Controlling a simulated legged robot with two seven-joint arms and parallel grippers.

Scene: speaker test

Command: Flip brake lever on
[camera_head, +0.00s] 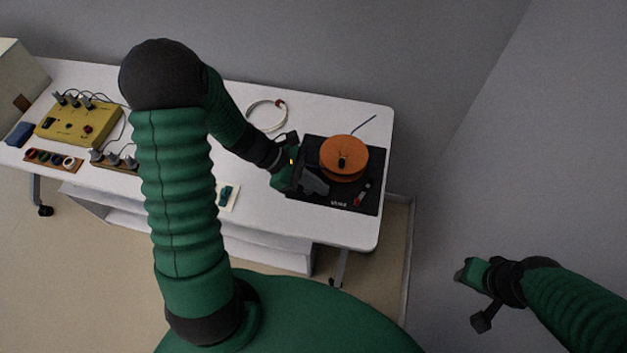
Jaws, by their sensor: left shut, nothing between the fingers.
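An orange round reel (344,158) stands on a black base plate (310,201) at the right end of the white table.
The white table (262,222) has a yellow box (78,122) with plugs and cables at the left. A coiled white cable (266,115) lies behind my left arm. A small card with a teal part (228,195) lies near the front. Grey walls stand behind and right.

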